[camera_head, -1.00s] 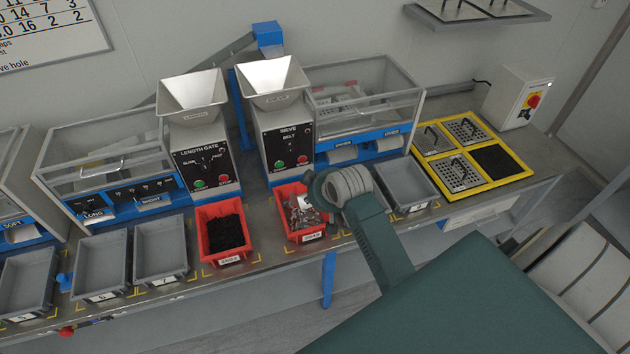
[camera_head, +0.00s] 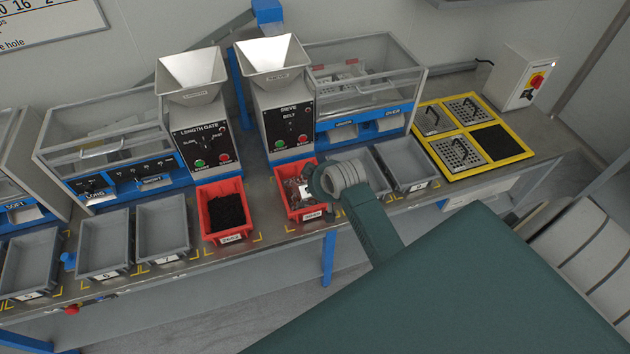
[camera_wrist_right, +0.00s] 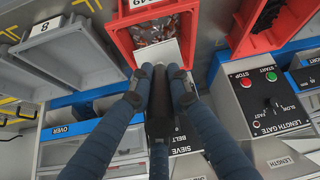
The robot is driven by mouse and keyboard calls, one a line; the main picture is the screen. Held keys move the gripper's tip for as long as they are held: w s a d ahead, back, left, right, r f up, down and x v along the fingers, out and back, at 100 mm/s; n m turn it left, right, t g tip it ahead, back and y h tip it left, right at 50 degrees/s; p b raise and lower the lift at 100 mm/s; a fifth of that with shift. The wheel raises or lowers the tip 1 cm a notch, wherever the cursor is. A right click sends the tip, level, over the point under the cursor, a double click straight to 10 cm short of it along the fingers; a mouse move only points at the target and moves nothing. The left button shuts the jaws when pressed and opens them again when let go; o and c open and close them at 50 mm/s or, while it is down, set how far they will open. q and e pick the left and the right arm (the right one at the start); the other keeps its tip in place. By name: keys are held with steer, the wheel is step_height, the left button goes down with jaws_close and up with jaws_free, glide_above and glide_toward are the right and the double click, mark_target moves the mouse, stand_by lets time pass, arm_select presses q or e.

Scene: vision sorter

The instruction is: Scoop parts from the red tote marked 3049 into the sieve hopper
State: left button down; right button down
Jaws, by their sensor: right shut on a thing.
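The red tote marked 3049 (camera_head: 295,213) stands before the sieve and holds small metallic and reddish parts. Its label (camera_wrist_right: 140,3) shows upside down in the right wrist view. The sieve hopper (camera_head: 270,57) is a pale metal funnel on top of the sieve unit, behind and above the tote. My right gripper (camera_wrist_right: 160,72) is shut on a flat pale scoop (camera_wrist_right: 158,50), whose plate lies over the parts inside the tote. In the head view my right wrist hides the tote's right side and most of the gripper. My left gripper is not in view.
A second red tote (camera_head: 205,218) with black parts stands to the left, before the length gate (camera_head: 200,140). Grey bins (camera_head: 163,235) line the bench front on both sides. A yellow-framed tray (camera_head: 520,155) lies at the right.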

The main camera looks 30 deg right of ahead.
mark_target(314, 208)
steer(key=shift+f, duration=1.5)
steer(key=shift+x, duration=0.95)
steer(key=shift+f, duration=0.4)
steer(key=shift+s+f+t, duration=0.25)
steer(key=shift+f+t, duration=0.5)
steer(key=shift+t, duration=0.15)
steer(key=s+r+t+b, duration=0.1)
steer(key=s+r+t, duration=0.3)
steer(key=r, duration=0.2)
steer(key=shift+s+a+r+t+h, duration=0.15)
steer(key=shift+s+a+t+h, duration=0.15)
steer(key=shift+a+h, duration=0.1)
